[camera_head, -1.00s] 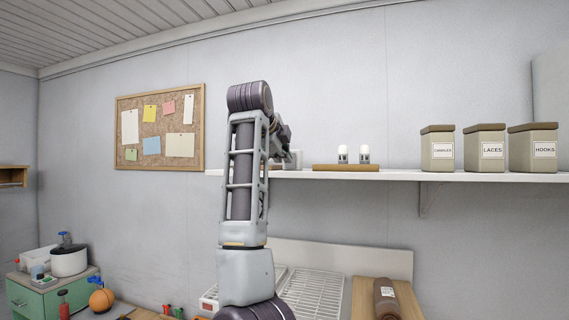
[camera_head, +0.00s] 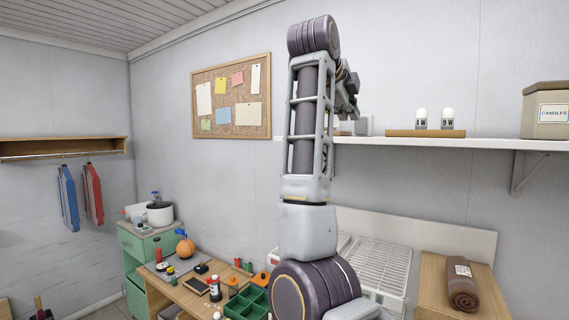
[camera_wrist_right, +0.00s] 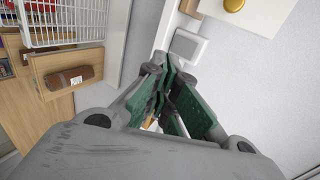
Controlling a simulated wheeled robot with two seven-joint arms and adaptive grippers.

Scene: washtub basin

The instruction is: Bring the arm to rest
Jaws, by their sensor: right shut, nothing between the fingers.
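My right arm (camera_head: 305,120) stands raised and nearly upright in the middle of the head view, in front of the wall and the shelf. My right gripper (camera_head: 350,92) shows partly behind the forearm, at about the height of the shelf in the picture. In the wrist view the right gripper (camera_wrist_right: 171,72) has its green fingers drawn together at the tips with nothing held. My left gripper is in neither view.
A white wall shelf (camera_head: 470,143) holds a wooden tray with two bulbs (camera_head: 421,118) and a candles box (camera_head: 548,108). Below are a white wire rack (camera_head: 382,265), a rolled brown towel (camera_head: 462,283) and a cluttered workbench (camera_head: 190,292). A cork board (camera_head: 231,95) hangs left.

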